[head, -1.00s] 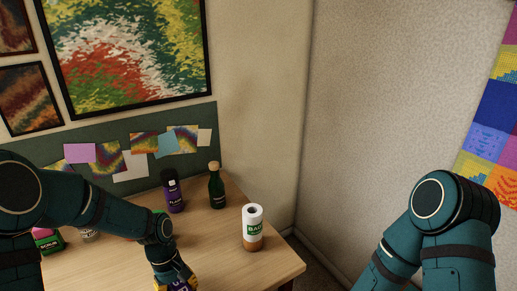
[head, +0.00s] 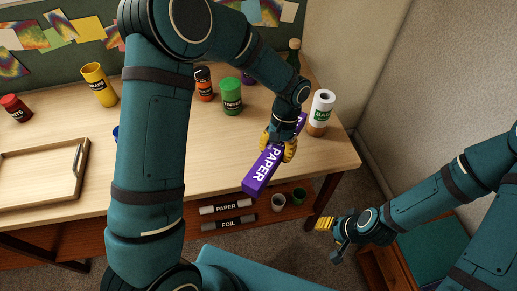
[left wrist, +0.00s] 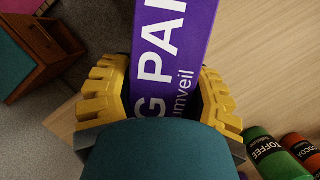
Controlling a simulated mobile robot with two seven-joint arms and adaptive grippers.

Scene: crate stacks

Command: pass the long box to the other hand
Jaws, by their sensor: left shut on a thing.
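The long box (head: 264,169) is purple with white lettering that reads PAPER. My left gripper (head: 280,148) is shut on it around its middle and holds it slanted over the table's front edge. In the left wrist view the box (left wrist: 178,45) lies between the yellow fingers of the left gripper (left wrist: 168,105). My right gripper (head: 330,228) is to the lower right of the box, apart from it, with yellow fingertips pointing left. Whether its fingers are open is too small to tell.
A green jar (head: 231,97) and an orange-black jar (head: 203,84) stand behind. A wooden tray (head: 40,150) lies at left.

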